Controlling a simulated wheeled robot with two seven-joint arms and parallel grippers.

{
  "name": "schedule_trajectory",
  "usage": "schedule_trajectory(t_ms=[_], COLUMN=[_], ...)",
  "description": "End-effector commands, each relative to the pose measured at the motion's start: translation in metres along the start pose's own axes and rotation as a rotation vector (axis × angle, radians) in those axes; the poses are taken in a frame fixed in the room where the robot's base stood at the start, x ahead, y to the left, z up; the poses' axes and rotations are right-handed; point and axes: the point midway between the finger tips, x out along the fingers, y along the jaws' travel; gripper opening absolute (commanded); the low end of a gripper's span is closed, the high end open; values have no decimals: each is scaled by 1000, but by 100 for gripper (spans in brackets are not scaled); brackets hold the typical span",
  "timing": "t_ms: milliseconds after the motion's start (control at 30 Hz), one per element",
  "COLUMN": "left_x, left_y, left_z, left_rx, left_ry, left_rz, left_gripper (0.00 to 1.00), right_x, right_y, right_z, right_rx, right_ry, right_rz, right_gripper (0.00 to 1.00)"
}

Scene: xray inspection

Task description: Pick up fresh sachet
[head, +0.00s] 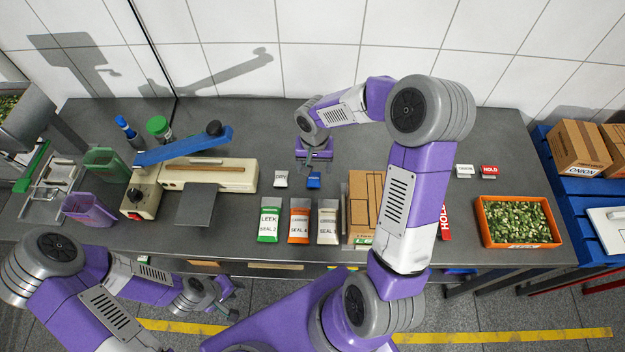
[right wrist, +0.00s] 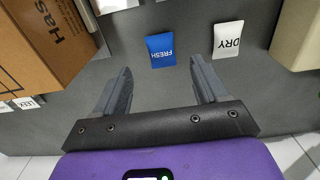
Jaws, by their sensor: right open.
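The fresh sachet, small and blue with a white "FRESH" label, lies flat on the grey bench (head: 365,116). It shows in the head view (head: 313,181) and in the right wrist view (right wrist: 161,50). My right gripper (head: 314,168) is open and empty just behind the sachet. In the right wrist view, its two fingers (right wrist: 161,78) point towards the sachet, which lies just past their tips, roughly between their lines. A white "DRY" sachet (right wrist: 228,39) lies beside it, also in the head view (head: 281,179). My left gripper (head: 228,299) hangs low in front of the bench; its jaw opening is unclear.
Three seal packets, green (head: 270,220), orange (head: 299,221) and beige (head: 328,222), lie in front of the sachets. A cardboard box (head: 364,196) stands to their right. A sealer with a blue lever (head: 185,147) is at left. An orange crate of greens (head: 517,221) is at right.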

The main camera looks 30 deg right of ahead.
Motion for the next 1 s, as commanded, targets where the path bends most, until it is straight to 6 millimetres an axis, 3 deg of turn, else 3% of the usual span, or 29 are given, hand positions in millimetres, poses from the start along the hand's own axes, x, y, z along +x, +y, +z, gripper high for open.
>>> schedule_trajectory(t_ms=[400, 733, 1000], left_x=[7, 7, 7], left_y=[-2, -3, -3], left_z=[0, 0, 0], left_rx=[0, 0, 0], left_ry=[0, 0, 0], left_rz=[0, 0, 0], left_gripper=[29, 29, 29], right_x=[56, 64, 64], right_y=[-1, -1, -1], right_z=[-1, -2, -2], right_rx=[0, -1, -1], right_ry=[-3, -1, -1], right_rz=[0, 0, 0], right_gripper=[73, 73, 33])
